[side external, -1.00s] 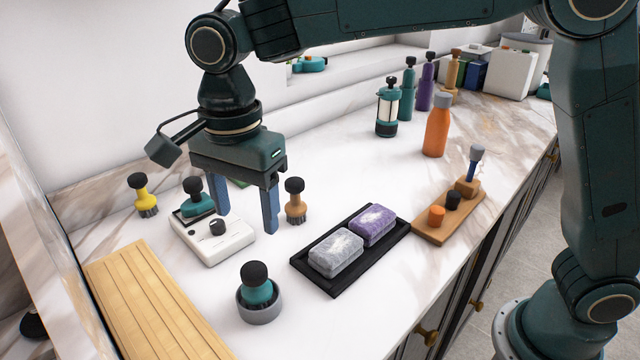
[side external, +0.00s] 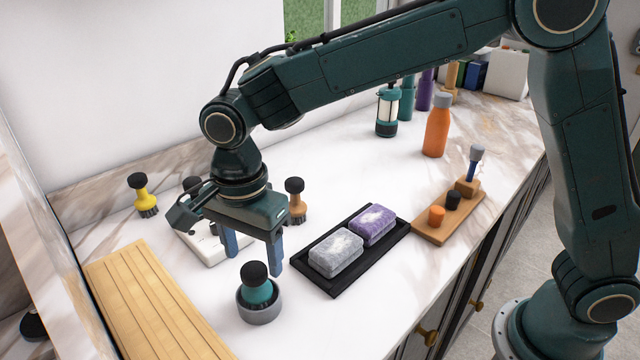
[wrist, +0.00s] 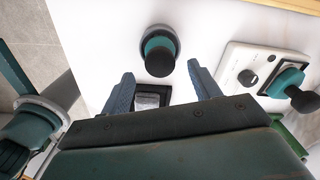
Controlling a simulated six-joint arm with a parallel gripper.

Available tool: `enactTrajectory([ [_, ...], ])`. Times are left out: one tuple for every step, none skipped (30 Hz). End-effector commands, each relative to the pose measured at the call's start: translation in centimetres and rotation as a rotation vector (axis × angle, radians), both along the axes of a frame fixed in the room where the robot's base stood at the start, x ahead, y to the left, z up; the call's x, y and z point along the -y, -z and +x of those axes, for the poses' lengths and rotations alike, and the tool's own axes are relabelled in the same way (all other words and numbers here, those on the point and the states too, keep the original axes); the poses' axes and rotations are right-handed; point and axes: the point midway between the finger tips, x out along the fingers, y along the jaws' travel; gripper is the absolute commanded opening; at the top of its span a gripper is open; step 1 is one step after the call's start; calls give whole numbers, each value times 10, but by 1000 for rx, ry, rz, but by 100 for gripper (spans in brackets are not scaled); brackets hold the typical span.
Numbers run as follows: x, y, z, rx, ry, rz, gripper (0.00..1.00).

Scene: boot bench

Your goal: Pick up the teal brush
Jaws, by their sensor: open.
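A teal brush with a black knob (side external: 257,292) stands upright in a round grey holder (side external: 258,314) on the marble counter. It also shows in the wrist view (wrist: 158,48), beyond the fingertips. A second teal piece with a black knob (wrist: 287,82) sits on a white device (wrist: 247,60). In the side view, my gripper hides most of that piece. My gripper (side external: 254,264) is open and empty, its fingers pointing down. It is just behind and above the brush in the grey holder, and I see no contact.
A black tray (side external: 342,287) with a grey and a purple block lies to the right. A slatted wooden board (side external: 150,300) lies to the left. A tan brush (side external: 295,203) and a yellow brush (side external: 142,193) stand behind. Bottles (side external: 437,128) stand farther back.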

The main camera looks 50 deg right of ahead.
Motion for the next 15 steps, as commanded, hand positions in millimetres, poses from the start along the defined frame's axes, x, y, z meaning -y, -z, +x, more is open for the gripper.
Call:
enactTrajectory([
  [0,6,-1,-3,0,-2,62],
  [-1,10,-1,-3,0,-2,62],
  [-1,14,0,-3,0,-2,62],
  [-1,18,0,-3,0,-2,62],
  [-2,22,0,-3,-1,-2,62],
  [-1,26,0,-3,0,-2,62],
  [-1,30,0,-3,0,-2,62],
  [-1,32,0,-3,0,-2,62],
  [-2,35,0,-2,0,-2,62],
  [-2,37,0,-2,0,-2,62],
  [-2,39,0,-2,0,-2,62],
  [-2,40,0,-1,0,0,62],
  [-2,41,0,-1,0,0,62],
  [-2,42,0,0,0,0,62],
  [-2,42,0,0,0,0,62],
])
